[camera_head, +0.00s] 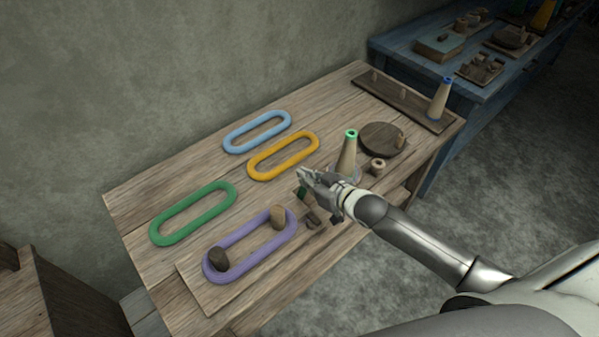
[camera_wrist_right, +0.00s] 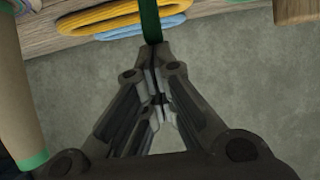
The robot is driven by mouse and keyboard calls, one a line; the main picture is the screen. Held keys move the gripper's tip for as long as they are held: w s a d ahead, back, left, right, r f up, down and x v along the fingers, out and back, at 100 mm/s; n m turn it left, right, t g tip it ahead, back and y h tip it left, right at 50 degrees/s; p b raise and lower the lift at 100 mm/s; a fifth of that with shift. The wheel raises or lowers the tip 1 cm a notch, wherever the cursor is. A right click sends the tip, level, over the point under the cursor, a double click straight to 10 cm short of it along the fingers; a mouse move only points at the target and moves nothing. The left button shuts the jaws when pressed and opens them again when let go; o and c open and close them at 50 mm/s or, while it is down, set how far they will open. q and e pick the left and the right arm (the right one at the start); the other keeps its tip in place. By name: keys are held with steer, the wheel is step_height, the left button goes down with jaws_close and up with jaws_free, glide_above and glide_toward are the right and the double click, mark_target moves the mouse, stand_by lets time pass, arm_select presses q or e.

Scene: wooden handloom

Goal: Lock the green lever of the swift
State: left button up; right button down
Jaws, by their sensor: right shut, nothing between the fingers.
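The swift's board (camera_head: 200,290) lies at the front of the wooden table, with the purple skein (camera_head: 238,262) looped around a dark peg (camera_head: 218,259) and a lighter brown peg (camera_head: 277,217). The green lever (camera_head: 302,193) is a small dark green piece at the right end of the swift, partly hidden by my right gripper. In the right wrist view the lever (camera_wrist_right: 150,20) is a green bar directly at the fingertips; I cannot tell whether it touches them. My right gripper (camera_head: 303,175) is shut and empty, also seen in the wrist view (camera_wrist_right: 154,58). My left gripper is out of view.
A cone with a green top (camera_head: 347,155) stands close behind my right gripper. A round dark disc (camera_head: 382,138) and a small spool (camera_head: 377,167) are nearby. Green (camera_head: 193,212), yellow (camera_head: 283,155) and blue (camera_head: 257,131) skeins lie on the table. A blue table (camera_head: 440,75) stands behind.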

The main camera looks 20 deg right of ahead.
steer(key=shift+s+d+f, duration=0.15)
steer(key=shift+s+f, duration=0.1)
steer(key=shift+s, duration=0.1)
steer(key=shift+r, duration=0.1)
steer(key=shift+r+p, duration=0.75)
steer(key=shift+p, duration=0.25)
